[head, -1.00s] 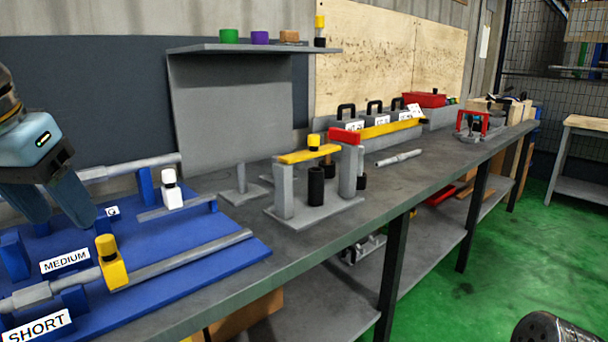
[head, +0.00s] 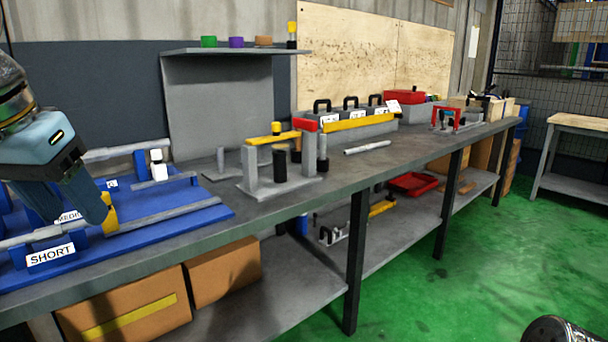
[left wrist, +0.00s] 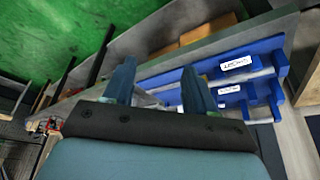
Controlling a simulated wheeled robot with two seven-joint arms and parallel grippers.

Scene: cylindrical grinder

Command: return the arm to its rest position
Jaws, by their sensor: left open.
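My left arm comes in from the left in the head view, with its gripper (head: 76,214) pointing down over or in front of the blue rack (head: 190,221). The fingers are apart with nothing between them, as the left wrist view also shows (left wrist: 160,72). One finger partly covers a yellow clamp (head: 111,212) on a grey shaft. I cannot tell the exact gap between finger and rack. My right gripper is not in view.
The grey bench (head: 262,212) runs to the back right. A gauge stand with a yellow bar (head: 272,138) stands right of the rack. Cardboard boxes (head: 225,272) sit on the lower shelf. The green floor (head: 450,285) in front is open.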

